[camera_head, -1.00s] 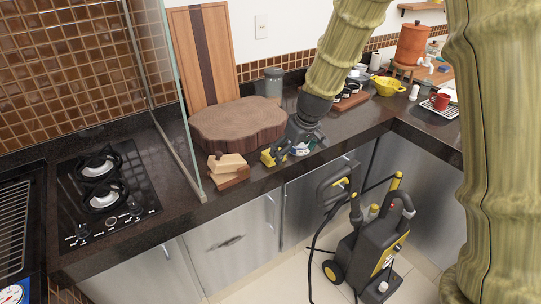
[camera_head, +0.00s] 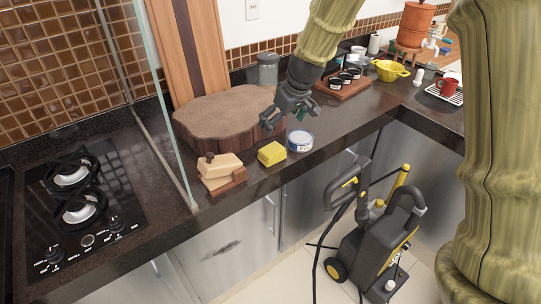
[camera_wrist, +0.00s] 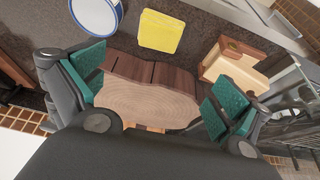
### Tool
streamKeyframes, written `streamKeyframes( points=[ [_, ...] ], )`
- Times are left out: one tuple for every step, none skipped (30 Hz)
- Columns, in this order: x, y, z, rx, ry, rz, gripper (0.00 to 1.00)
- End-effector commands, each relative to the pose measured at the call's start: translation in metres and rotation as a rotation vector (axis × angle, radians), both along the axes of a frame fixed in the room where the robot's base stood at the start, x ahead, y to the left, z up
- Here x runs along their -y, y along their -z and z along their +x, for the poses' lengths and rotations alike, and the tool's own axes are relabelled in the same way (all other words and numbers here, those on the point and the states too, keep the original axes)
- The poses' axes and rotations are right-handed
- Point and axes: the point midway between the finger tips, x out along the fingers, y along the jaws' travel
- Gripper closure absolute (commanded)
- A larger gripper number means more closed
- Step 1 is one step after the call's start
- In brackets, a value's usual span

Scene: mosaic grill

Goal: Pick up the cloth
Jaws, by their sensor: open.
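The cloth, a yellow folded block-like piece (camera_head: 271,153), lies on the dark counter near its front edge, between a wooden holder and a white-and-blue can. In the wrist view the cloth (camera_wrist: 160,32) shows at the top middle, beyond the fingers and clear of them. My gripper (camera_head: 286,118) hangs above the counter at the right edge of the round wood slab, a little behind and above the cloth. Its green-padded fingers are spread in the wrist view (camera_wrist: 155,85), with nothing held between them.
The can (camera_head: 300,141) stands just right of the cloth and the wooden holder (camera_head: 221,172) just left. The thick wood slab (camera_head: 225,118) is behind. A glass panel (camera_head: 165,110) and a cooktop (camera_head: 80,205) are at the left. A pressure washer (camera_head: 375,240) stands on the floor.

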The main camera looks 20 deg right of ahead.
Motion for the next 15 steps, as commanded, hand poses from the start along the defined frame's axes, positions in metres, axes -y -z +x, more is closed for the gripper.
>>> streamKeyframes(
  points=[
    [0.001,0.011,0.000,0.000,0.001,0.000,0.00],
    [0.001,0.014,-0.001,-0.001,0.002,0.000,0.00],
    [0.002,0.019,-0.001,-0.001,0.002,0.000,0.00],
    [0.002,0.023,-0.001,-0.001,0.003,0.000,0.00],
    [0.003,0.025,-0.001,-0.001,0.003,0.000,0.00],
    [0.003,0.032,-0.001,-0.001,0.004,0.000,0.00],
    [0.004,0.036,-0.001,-0.001,0.005,0.001,0.00],
    [0.005,0.039,-0.002,-0.001,0.005,0.000,0.00],
    [0.005,0.045,-0.002,-0.001,0.006,0.000,0.00],
    [0.006,0.049,-0.002,-0.001,0.007,0.000,0.00],
    [0.007,0.051,-0.003,-0.001,0.009,0.000,0.00],
    [0.008,0.054,-0.003,-0.001,0.010,0.001,0.00],
    [0.009,0.057,-0.003,-0.001,0.012,0.000,0.00],
    [0.009,0.058,-0.003,-0.001,0.012,0.000,0.00],
    [0.010,0.060,-0.003,-0.001,0.013,0.001,0.00]
  ],
)
